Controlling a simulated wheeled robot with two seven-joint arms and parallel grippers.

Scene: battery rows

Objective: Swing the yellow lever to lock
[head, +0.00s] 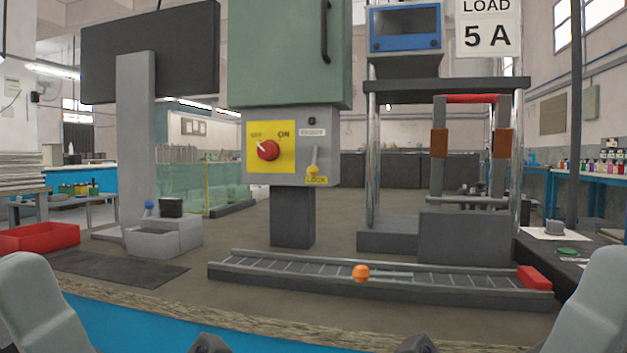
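The yellow lever (313,170) is on the front of the grey control box (290,180), right of the red knob. It has a yellow knob at the lower end of a thin grey stem and hangs nearly straight down. Its knob overlaps the upper edge of the yellow LOCK label (318,180). A small pale label, too small to read surely, sits above the stem. My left gripper (211,343) and my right gripper (414,344) show only as dark parts at the bottom edge, well away from the lever. Their fingertips are cut off.
A red rotary switch (268,150) on a yellow plate marked OFF and ON sits left of the lever. A low conveyor (300,275) with an orange ball-ended handle (361,273) lies in front of the box. The space directly before the lever is clear.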

